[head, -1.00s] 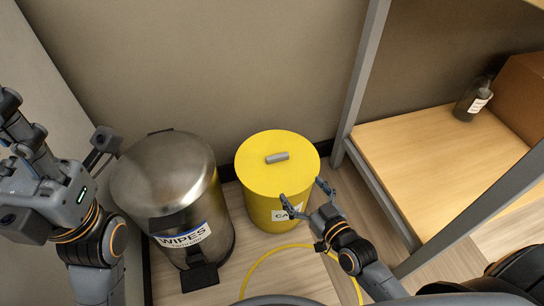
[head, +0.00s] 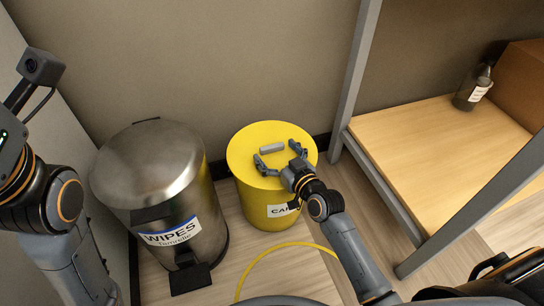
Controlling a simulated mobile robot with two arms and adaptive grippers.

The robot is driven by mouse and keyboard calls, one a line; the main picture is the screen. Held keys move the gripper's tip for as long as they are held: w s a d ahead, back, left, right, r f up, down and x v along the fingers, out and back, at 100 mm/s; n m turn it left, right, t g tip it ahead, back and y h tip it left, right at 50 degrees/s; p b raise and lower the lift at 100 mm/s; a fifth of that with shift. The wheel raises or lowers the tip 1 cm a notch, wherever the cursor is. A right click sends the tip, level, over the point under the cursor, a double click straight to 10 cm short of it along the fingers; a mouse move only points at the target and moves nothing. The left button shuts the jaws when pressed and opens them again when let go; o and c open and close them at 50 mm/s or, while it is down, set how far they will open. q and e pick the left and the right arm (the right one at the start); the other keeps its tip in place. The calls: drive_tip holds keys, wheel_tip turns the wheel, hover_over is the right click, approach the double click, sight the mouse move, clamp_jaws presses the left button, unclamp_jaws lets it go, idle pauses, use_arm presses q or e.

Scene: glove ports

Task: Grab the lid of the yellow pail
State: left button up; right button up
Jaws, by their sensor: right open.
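The yellow pail (head: 265,208) stands on the floor against the back wall, with a partly covered label on its front. Its round yellow lid (head: 245,142) is on top, with a short grey bar handle (head: 272,149) near the middle. My right gripper (head: 276,153) is open over the lid, its two fingers spread on either side of the handle. I cannot tell whether the fingers touch the lid. My left arm shows at the left edge; its gripper fingers are out of the picture.
A steel pedal bin (head: 150,175) labelled WIPES stands just left of the pail. To the right is a grey-framed shelf (head: 440,140) with a dark bottle (head: 472,92) and a brown box (head: 520,85). A yellow hose (head: 262,256) lies on the floor in front.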

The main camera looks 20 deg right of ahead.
drive_tip(key=shift+w, duration=0.15)
drive_tip(key=c, duration=1.4)
drive_tip(key=shift+r, duration=0.1)
